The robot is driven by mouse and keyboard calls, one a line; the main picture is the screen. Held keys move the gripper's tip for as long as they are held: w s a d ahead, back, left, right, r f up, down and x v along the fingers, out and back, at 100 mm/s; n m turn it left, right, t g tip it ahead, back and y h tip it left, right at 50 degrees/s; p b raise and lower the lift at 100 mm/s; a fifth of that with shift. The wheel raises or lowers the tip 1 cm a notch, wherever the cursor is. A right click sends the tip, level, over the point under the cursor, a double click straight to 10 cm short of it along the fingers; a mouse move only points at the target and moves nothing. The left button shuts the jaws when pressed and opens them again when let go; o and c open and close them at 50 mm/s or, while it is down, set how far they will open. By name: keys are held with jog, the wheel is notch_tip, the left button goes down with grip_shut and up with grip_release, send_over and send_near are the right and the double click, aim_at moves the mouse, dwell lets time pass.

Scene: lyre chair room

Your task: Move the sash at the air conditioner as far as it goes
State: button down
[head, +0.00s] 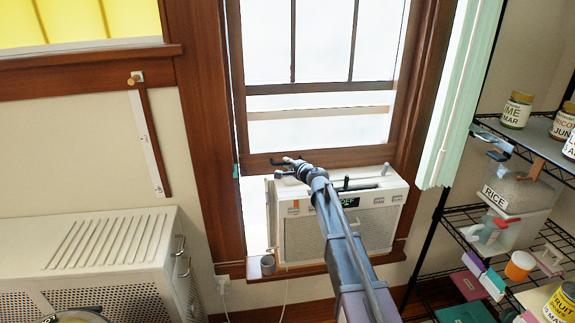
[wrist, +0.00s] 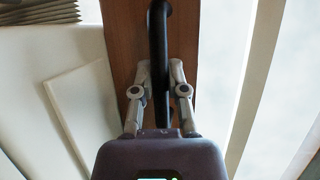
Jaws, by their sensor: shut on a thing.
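The sash (head: 345,155) is a brown wooden frame with glass panes; its bottom rail lies just above the white air conditioner (head: 378,222) in the head view. The rail also shows as a brown strip in the wrist view (wrist: 122,45). A black bar handle (wrist: 158,30) runs along the rail. My gripper (head: 291,164) is at the left part of the rail. In the wrist view, my gripper (wrist: 159,78) has a finger on each side of the handle and is shut on it. My arm hides part of the air conditioner.
A dark wooden window frame (head: 202,120) surrounds the sash. A pale green curtain (head: 462,95) and a wire shelf (head: 465,215) with jars are at the right. A white cabinet (head: 85,245) stands at the left.

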aim_at(280, 147)
jog(key=shift+s+f, duration=0.15)
jog(key=shift+s, duration=0.1)
jog(key=c, duration=1.1)
grip_release()
jog(key=o, duration=0.5)
jog(key=shift+w+f, duration=0.2)
jog(key=shift+c, duration=0.2)
jog(key=shift+r, duration=0.15)
notch_tip(280, 147, up, 6)
jog(key=p, duration=0.6)
jog(key=shift+w, duration=0.1)
jog(key=p+v, duration=0.2)
jog(key=v, duration=1.2)
jog(key=s+d+f+n+g+h+p, duration=0.1)
jog(key=s+d+f+n+g+p, duration=0.1)
jog(key=s, duration=0.6)
jog(key=s+d+f+n+g+h+p, duration=0.2)
jog(key=s+d+f+n+g+p, duration=0.1)
jog(key=s+n+g, duration=0.3)
jog(key=shift+s+f+n+h+p, duration=0.3)
jog(key=shift+s+n+p, duration=0.1)
jog(key=shift+s+p, duration=0.35)
